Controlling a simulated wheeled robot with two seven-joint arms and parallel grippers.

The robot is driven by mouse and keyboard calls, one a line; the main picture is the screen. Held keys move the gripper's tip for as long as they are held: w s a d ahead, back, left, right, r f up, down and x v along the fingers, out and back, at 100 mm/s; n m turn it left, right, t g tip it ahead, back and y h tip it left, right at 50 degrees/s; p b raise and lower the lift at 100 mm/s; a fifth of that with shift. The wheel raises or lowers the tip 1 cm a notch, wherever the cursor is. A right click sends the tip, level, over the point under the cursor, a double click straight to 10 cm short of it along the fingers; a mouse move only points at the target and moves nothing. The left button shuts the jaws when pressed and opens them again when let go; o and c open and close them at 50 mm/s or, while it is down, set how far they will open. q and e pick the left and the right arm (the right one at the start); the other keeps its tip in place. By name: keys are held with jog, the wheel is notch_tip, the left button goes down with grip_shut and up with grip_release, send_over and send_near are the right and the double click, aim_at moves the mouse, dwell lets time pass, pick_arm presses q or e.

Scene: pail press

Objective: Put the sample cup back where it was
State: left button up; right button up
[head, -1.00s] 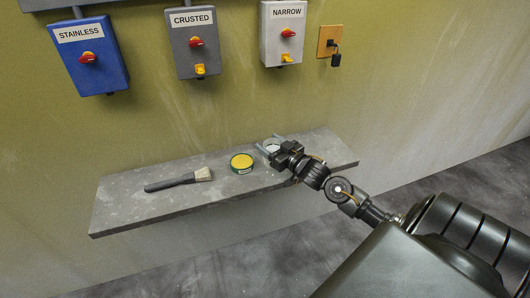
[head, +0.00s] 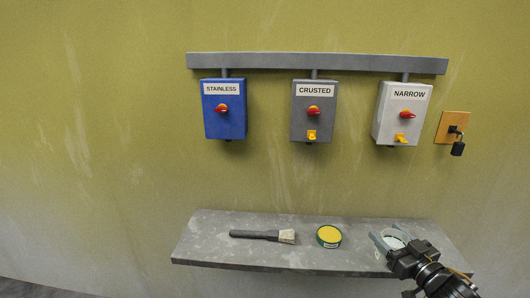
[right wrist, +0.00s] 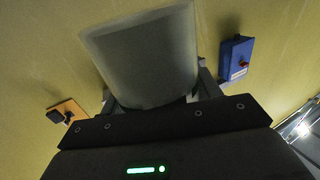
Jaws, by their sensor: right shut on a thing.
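The sample cup (head: 396,239) is a pale translucent cup at the right part of the grey shelf (head: 210,250). My right gripper (head: 390,240) is shut on it, with one finger on each side. In the right wrist view the cup (right wrist: 145,58) fills the upper middle, between the fingers of the right gripper (right wrist: 155,92). I cannot tell whether its base touches the shelf, as the gripper hides it. My left gripper is in neither view.
A yellow-topped green tin (head: 329,236) and a brush (head: 262,235) lie left of the cup. The shelf's left end is bare.

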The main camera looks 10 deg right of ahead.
jog(key=s+a+f+n+g+y, duration=0.1)
jog(key=a+f+n+y, duration=0.15)
jog(key=a, duration=0.45)
jog(key=s+a+f+n+y, duration=0.1)
jog(key=a+f+y, duration=0.15)
jog(key=a, duration=0.35)
jog(key=w+a+r+m+h, duration=0.1)
jog(key=a+r+m+h, duration=0.1)
jog(key=a+h, duration=0.1)
jog(key=w+a+r+m+t+h, duration=0.1)
jog(key=a+r+m+h, duration=0.1)
jog(key=a, duration=0.4)
jog(key=shift+w+r+h, duration=0.25)
jog(key=shift+r+h, duration=0.05)
jog(key=shift+h, duration=0.2)
